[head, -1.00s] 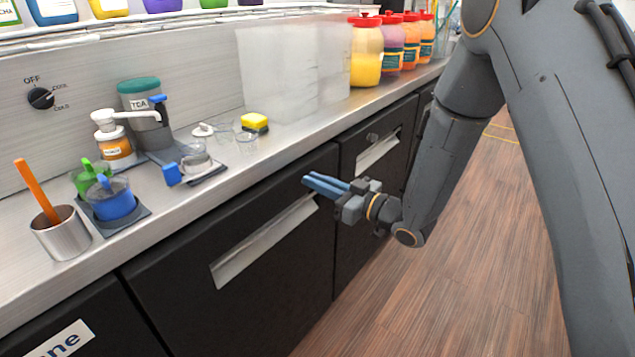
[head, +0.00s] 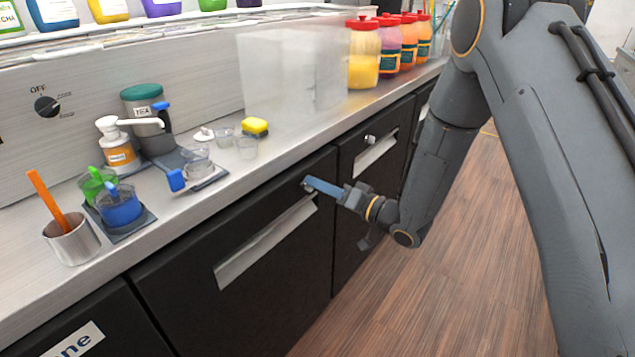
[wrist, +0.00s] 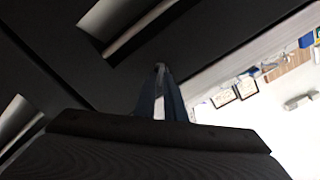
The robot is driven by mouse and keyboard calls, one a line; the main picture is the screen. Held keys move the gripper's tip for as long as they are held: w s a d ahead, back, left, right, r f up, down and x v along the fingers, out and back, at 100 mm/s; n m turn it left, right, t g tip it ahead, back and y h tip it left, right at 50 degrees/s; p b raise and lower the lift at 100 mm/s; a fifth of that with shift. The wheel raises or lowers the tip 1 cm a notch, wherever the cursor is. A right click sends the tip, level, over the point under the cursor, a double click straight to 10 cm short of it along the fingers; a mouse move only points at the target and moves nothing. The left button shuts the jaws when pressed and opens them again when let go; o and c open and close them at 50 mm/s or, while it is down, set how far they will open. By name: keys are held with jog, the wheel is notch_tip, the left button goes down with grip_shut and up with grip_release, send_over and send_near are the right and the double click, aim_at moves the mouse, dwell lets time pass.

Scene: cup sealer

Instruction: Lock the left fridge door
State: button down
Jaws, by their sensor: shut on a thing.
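The left fridge door (head: 240,225) is black with a long pale metal handle (head: 265,243) and looks closed. A small metal lock piece (head: 307,184) sits at its upper right, just below the counter edge. My gripper (head: 312,183) has blue fingers and reaches the door from the right at that lock. The fingertips (wrist: 159,75) are shut on the small lock piece, which is mostly hidden between them. The right fridge door (head: 375,170) has its own metal lock (head: 370,139) and handle (head: 376,148).
The steel counter (head: 225,180) runs above the doors. The wooden floor (head: 470,250) in front is clear.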

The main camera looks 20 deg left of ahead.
jog(key=shift+w+f+m+p, duration=0.15)
jog(key=shift+m+p, duration=0.2)
jog(key=shift+m, duration=1.15)
jog(key=shift+s+f+m+p, duration=0.15)
jog(key=shift+m+p, duration=0.2)
jog(key=shift+m, duration=1.15)
jog(key=shift+w+f+m+p, duration=0.15)
jog(key=shift+m+p, duration=0.2)
jog(key=shift+m, duration=1.15)
jog(key=c, duration=2)
grip_release()
jog(key=b+v, duration=0.1)
jog(key=v, duration=0.7)
